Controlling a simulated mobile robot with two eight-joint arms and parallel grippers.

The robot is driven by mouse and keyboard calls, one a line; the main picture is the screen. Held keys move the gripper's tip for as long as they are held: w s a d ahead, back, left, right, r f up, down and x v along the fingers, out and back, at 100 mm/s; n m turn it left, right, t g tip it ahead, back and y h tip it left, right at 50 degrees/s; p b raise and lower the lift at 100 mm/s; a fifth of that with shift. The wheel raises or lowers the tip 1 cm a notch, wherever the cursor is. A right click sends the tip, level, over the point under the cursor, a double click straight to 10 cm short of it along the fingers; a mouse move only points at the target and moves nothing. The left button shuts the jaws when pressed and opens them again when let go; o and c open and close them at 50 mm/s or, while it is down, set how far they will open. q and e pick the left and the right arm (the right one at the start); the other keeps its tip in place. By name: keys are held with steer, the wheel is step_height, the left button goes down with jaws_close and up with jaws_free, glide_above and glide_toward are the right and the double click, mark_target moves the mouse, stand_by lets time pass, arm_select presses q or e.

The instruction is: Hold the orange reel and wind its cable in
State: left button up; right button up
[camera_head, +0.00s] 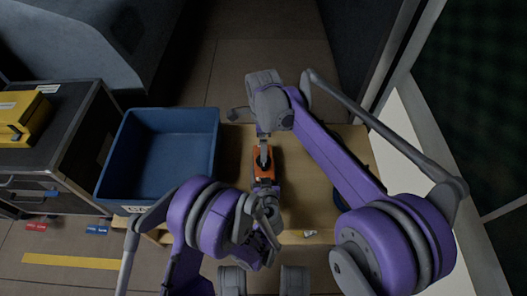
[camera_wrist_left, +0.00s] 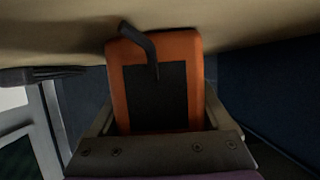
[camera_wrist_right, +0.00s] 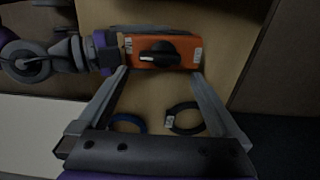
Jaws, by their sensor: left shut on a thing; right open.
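The orange reel (camera_head: 264,172) is over the wooden bench (camera_head: 295,215) in the head view. My left gripper (camera_head: 265,186) is shut on the reel from the near side. In the left wrist view the reel (camera_wrist_left: 118,85) fills the space between the fingers, with a dark panel and a dark bent piece at its top. My right gripper (camera_head: 264,147) is at the reel's far end, pointing down. In the right wrist view it is open, its fingertips (camera_wrist_right: 158,74) beside the reel (camera_wrist_right: 140,62) and its dark knob (camera_wrist_right: 160,54). I cannot make out the cable.
A blue bin (camera_head: 207,112) stands left of the bench, beside a dark cabinet (camera_head: 88,130) with a yellow case (camera_head: 33,122). A blue ring (camera_wrist_right: 127,131) and a black ring (camera_wrist_right: 185,131) with a tag lie on the bench. A small light item (camera_head: 311,233) lies near the front edge.

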steer(key=shift+r, duration=2.35)
arm_select(q)
steer(key=o, duration=1.3)
steer(key=shift+o, duration=0.2)
